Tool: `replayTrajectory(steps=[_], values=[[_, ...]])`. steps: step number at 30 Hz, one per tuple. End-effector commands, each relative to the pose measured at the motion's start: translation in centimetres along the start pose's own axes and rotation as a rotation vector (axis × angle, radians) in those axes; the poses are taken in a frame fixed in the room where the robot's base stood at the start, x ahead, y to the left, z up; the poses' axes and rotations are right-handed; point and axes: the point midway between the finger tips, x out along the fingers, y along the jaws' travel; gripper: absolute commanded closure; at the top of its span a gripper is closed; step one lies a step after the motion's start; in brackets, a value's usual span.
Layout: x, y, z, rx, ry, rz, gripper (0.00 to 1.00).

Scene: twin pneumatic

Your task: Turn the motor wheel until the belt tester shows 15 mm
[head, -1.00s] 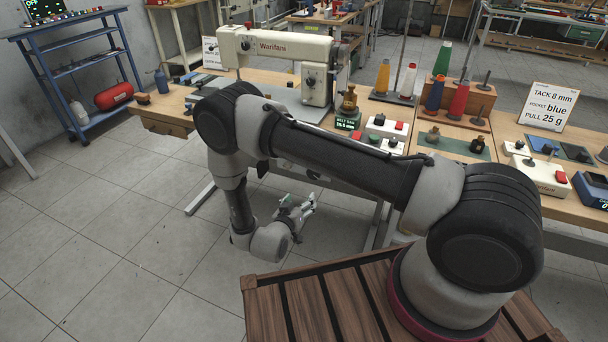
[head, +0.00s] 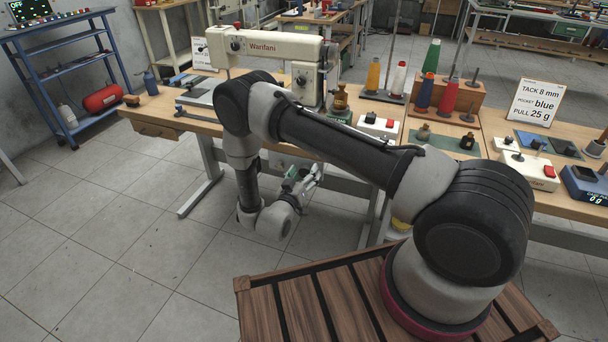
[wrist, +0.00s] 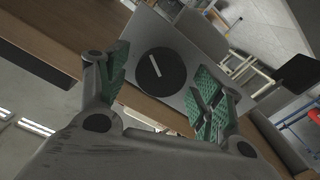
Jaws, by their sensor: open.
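A black disc with a white line across it (wrist: 160,72), which looks like the motor wheel, sits on a pale grey housing (wrist: 192,52) in the wrist view. My gripper (head: 308,176) is below the table edge in the head view. Its green-padded fingers (wrist: 160,88) are open, with the disc showing between them and beyond them. I cannot tell any contact, and the fingers look apart from the disc. The belt tester (head: 339,118) appears as a small dark green box on the sewing table beside the machine; its reading is too small to make out.
The sewing machine (head: 275,44) stands on the wooden table (head: 205,125). A table leg (head: 205,185) is left of my gripper. A switch box (head: 380,125) and thread cones (head: 425,90) stand right of the machine.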

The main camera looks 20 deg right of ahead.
Motion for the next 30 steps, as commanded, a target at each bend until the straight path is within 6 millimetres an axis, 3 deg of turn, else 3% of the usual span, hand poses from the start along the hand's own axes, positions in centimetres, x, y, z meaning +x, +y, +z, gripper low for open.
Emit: replayTrajectory(steps=[3,10,11,22,30], values=[[-0.02,-0.01,-0.01,0.0,0.0,0.0,0.35],[-0.03,0.0,0.0,0.0,0.0,0.0,0.77],[-0.03,0.0,0.0,0.0,0.0,0.0,0.79],[-0.04,0.09,0.01,0.195,0.0,0.0,0.79],[-0.05,0.09,0.01,0.214,0.0,-0.001,0.79]])
